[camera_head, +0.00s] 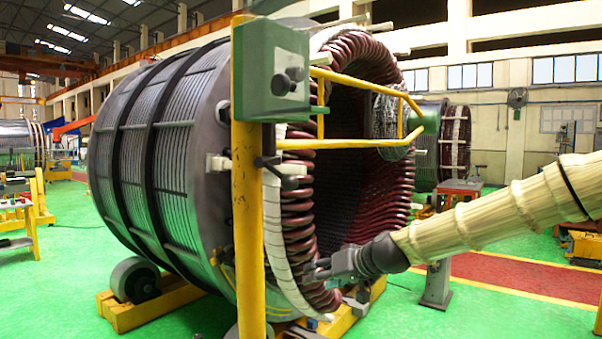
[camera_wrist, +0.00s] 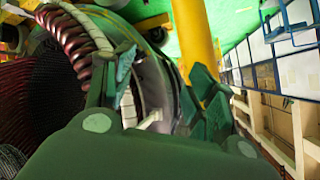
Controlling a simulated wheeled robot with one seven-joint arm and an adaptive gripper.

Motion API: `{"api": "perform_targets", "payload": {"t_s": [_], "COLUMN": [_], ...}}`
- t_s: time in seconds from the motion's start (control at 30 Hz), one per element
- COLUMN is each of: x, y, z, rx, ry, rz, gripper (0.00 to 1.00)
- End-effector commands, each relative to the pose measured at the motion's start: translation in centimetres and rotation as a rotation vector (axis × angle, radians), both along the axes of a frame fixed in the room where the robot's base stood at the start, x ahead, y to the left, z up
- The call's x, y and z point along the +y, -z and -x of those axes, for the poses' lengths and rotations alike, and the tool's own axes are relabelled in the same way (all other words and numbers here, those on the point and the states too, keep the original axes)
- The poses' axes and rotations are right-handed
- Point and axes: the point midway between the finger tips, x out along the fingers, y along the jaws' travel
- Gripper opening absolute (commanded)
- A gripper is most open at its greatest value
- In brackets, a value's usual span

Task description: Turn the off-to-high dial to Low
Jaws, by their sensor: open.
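A grey-green control box (camera_head: 270,70) is fixed at the top of a yellow post (camera_head: 247,210) in the head view. Dark round knobs (camera_head: 284,83) stick out of its face; their labels and settings are too small to read. I cannot tell which way the dial points. My gripper (camera_head: 312,271) is well below and to the right of the box, in front of the stator's lower coils, apart from the box. In the wrist view my gripper (camera_wrist: 162,85) has its two fingers spread with nothing between them. The yellow post (camera_wrist: 190,35) shows beyond the fingers; I cannot make out the dial there.
The large stator (camera_head: 165,150) with dark red coils (camera_head: 298,215) fills the middle, on a yellow cradle (camera_head: 150,305). Yellow rails (camera_head: 350,143) extend right from the post area. Green floor and a red walkway (camera_head: 520,280) lie at the right.

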Motion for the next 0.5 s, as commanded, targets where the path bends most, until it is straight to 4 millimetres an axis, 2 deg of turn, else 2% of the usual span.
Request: {"api": "perform_targets", "payload": {"t_s": [0.03,0.07,0.1,0.17,0.2,0.27,0.3,0.4,0.5], "x": [-0.1,-0.1,-0.1,-0.3,-0.5,-0.9,-1.1,-1.9,-2.7], "y": [-5.6,-8.5,-12.3,-18.0,-21.8,-27.2,-30.6,-37.9,-43.3], "z": [-0.4,-0.6,-0.5,-0.1,0.3,1.2,1.9,4.0,5.9], "rx": [-0.055,-0.085,-0.126,-0.187,-0.229,-0.29,-0.33,-0.418,-0.488], "ry": [-0.016,-0.029,-0.048,-0.074,-0.091,-0.118,-0.135,-0.174,-0.204], "rz": [-0.029,-0.044,-0.063,-0.091,-0.108,-0.134,-0.149,-0.182,-0.205], "gripper": [0.56,0.56,0.56,0.56,0.56,0.56,0.56,0.56,0.56]}}
